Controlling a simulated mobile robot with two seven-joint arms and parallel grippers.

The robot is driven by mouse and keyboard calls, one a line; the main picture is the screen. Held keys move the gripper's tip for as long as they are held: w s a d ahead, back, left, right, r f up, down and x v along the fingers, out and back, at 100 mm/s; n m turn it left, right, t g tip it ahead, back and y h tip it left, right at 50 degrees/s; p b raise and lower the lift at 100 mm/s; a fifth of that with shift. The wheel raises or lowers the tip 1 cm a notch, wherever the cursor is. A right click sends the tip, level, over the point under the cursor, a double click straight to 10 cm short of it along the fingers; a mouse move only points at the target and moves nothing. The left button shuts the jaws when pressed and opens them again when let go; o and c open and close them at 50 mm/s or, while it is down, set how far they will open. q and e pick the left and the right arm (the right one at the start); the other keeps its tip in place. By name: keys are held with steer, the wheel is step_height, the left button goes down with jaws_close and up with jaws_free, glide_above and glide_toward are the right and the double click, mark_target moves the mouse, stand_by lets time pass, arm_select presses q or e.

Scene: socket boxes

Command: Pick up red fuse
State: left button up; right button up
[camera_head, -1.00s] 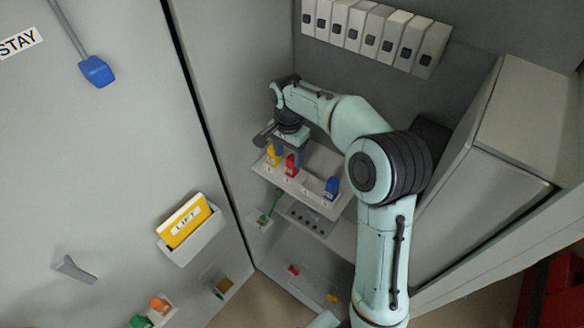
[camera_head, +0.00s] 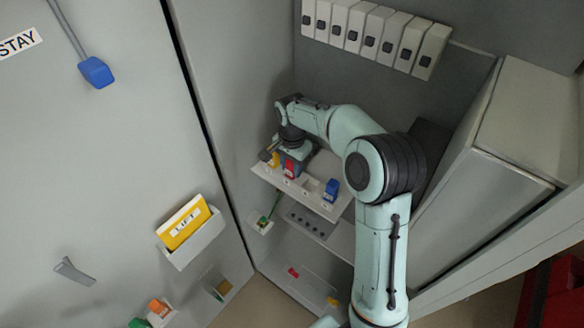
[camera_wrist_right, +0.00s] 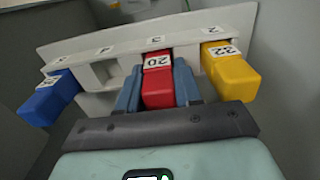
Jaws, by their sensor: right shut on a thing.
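The red fuse (camera_head: 290,168) stands in the white fuse rack (camera_head: 318,207), between the yellow fuse (camera_head: 274,159) and an empty slot. In the right wrist view the red fuse (camera_wrist_right: 158,90), labelled 20, sits between the two blue-grey fingers of my right gripper (camera_wrist_right: 158,88), which are shut on its sides. Its far end meets the rack. In the head view my right gripper (camera_head: 295,153) is over the rack, partly hidden by its own wrist. My left gripper is not in view.
The blue fuse (camera_wrist_right: 48,98) is farther left, past an empty slot. A grey cabinet wall (camera_head: 220,100) stands left of the arm. Grey switch modules (camera_head: 372,35) line the back.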

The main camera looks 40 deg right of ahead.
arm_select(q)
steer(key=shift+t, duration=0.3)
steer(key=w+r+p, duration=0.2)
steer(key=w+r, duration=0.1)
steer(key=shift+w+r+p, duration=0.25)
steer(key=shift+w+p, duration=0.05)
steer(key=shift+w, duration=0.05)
arm_select(e)
step_height(320, 180, up, 20)
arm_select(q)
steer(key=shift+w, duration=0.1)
